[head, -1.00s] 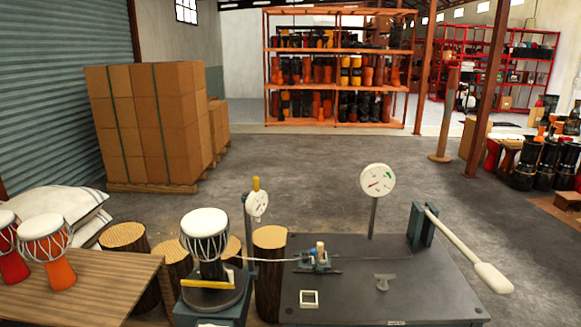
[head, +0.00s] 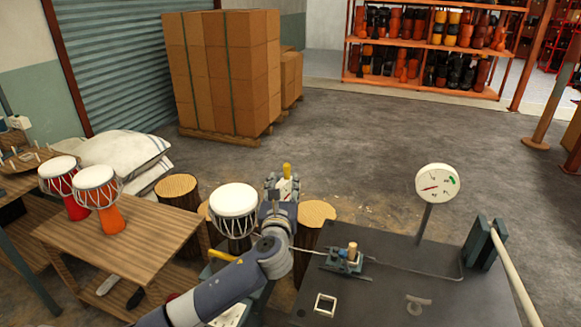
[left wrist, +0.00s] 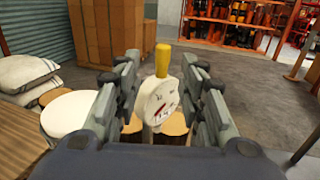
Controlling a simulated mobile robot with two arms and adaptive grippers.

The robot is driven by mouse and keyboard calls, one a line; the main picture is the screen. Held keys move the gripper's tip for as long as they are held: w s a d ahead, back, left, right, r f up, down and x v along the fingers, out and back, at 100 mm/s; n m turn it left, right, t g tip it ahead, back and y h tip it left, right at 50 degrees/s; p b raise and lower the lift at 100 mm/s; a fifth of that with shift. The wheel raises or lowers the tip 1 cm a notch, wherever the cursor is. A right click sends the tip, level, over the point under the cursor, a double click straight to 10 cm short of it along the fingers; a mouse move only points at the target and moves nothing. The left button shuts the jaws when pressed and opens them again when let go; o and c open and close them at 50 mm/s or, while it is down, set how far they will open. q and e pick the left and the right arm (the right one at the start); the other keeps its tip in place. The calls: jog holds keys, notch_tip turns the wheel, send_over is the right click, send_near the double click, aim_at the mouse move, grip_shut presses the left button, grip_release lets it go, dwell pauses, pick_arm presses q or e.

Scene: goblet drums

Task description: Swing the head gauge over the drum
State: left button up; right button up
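The drum (head: 234,200) stands left of centre in the head view, with a white head and a dark body. The head gauge (head: 287,187) is a small white dial with a yellow knob (head: 287,169) on top, just right of the drum and not over its head. My left gripper (head: 281,190) is at the gauge, hiding its post. In the left wrist view the open fingers stand either side of the gauge (left wrist: 158,103) and its yellow knob, with gaps visible. The white drum head (left wrist: 76,113) shows left of the fingers. My right gripper is not in view.
A black bench (head: 390,300) at the right carries a large dial (head: 437,183), a small clamp (head: 346,257) and a lever (head: 515,275). A wooden table (head: 150,238) with two small drums stands left. Log stumps (head: 179,190) stand behind.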

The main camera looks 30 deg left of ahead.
aim_at(286, 172)
pick_arm(q)
jog(key=x, duration=0.5)
jog(key=shift+d+p, duration=0.2)
jog(key=shift+p, duration=0.1)
jog(key=x, duration=0.3)
jog(key=shift+w+f, duration=0.1)
jog(key=shift+f, duration=0.05)
jog(key=shift+w+a, duration=0.1)
jog(key=shift+w, duration=0.15)
jog(key=c, duration=0.3)
jog(key=shift+s, duration=0.1)
grip_shut()
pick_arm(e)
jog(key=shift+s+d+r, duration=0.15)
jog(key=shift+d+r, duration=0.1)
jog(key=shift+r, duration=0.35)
